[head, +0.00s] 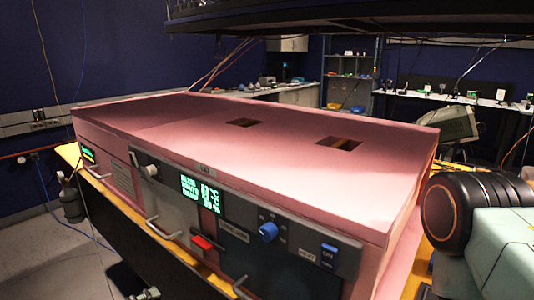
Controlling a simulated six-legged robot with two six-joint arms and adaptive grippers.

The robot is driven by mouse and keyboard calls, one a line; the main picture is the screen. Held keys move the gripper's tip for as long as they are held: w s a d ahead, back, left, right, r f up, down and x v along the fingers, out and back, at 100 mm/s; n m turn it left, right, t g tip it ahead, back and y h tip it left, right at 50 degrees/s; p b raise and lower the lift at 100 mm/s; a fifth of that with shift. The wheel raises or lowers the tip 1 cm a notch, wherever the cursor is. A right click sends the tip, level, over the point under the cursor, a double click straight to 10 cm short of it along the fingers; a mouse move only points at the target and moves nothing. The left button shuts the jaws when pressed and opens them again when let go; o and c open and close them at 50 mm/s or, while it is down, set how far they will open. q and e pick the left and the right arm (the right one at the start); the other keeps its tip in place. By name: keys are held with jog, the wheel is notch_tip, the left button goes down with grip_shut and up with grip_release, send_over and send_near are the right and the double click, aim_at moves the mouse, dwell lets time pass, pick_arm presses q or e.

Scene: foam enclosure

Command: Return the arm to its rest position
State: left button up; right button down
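A pale and black arm link, which looks like part of my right arm, fills the lower right corner of the head view. It stands beside the right end of the pink foam enclosure (255,165). No gripper shows at either side, so I cannot see what either one holds. My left arm is not in view.
The enclosure has a flat top with two small dark openings (338,143). Its front panel carries a green-lit display (201,191), a blue knob (268,231), a red switch (203,242) and metal handles. A dark rack (300,15) hangs above. White benches stand behind.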

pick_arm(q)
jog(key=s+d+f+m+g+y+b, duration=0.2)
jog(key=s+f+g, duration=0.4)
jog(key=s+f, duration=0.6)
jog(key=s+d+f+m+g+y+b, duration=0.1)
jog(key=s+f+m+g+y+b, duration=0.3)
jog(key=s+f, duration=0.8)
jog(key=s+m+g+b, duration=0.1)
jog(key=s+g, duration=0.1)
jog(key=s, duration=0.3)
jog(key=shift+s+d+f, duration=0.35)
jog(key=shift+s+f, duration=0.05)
